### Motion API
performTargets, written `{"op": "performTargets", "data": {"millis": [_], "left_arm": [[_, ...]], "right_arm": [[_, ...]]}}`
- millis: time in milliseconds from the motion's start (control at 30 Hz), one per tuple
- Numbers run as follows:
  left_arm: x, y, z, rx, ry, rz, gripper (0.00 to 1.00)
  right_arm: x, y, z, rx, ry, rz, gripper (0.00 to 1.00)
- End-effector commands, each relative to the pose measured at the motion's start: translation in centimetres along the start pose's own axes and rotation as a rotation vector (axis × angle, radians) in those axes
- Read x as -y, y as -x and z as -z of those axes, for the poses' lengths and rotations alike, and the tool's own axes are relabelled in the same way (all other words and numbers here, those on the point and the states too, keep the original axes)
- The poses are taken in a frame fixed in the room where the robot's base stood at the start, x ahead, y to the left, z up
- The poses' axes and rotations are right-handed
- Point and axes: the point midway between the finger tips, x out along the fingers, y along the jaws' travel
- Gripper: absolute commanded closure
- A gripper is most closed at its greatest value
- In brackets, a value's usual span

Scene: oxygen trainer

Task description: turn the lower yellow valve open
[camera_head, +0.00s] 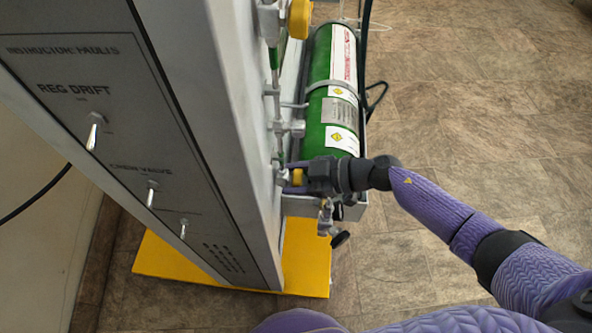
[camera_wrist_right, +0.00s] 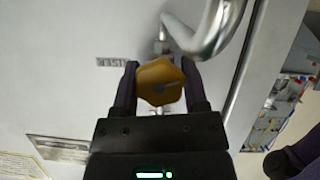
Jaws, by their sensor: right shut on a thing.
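The lower yellow valve (camera_wrist_right: 160,82) is a knob with a faceted rim, seen in the right wrist view between my right gripper's fingers. My right gripper (camera_wrist_right: 160,90) is shut on it, one finger on each side. In the head view, a small part of this lower yellow valve (camera_head: 297,177) shows beside my right gripper (camera_head: 298,182), low on the side of the grey panel. The rest of the knob is hidden by the gripper there. My left gripper is not in view.
An upper yellow valve (camera_head: 300,18) sits higher on the panel. A green cylinder (camera_head: 326,100) stands behind the pipes near my right gripper. A bent metal pipe (camera_wrist_right: 212,35) runs close to the valve. The panel (camera_head: 110,110) has several toggle switches. Its yellow base (camera_head: 308,262) rests on the tiled floor, clear at the right.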

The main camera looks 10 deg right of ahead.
Motion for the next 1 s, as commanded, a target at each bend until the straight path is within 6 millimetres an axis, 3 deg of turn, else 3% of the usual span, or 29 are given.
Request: {"op": "performTargets", "data": {"millis": [267,300,433,767,1000], "left_arm": [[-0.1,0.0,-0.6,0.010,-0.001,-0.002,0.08],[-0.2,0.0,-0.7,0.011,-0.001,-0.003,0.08],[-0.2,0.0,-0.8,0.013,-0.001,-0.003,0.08],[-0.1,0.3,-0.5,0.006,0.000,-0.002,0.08],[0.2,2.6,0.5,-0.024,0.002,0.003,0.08]], "right_arm": [[-0.1,0.0,0.0,-0.002,0.007,-0.003,1.00],[-0.1,0.0,0.0,-0.002,0.007,-0.003,0.35],[-0.1,0.0,0.0,-0.002,0.007,-0.003,0.08],[-0.1,0.7,0.1,0.000,0.006,-0.003,0.08],[-0.1,6.7,0.3,0.002,0.007,-0.004,0.08]]}}
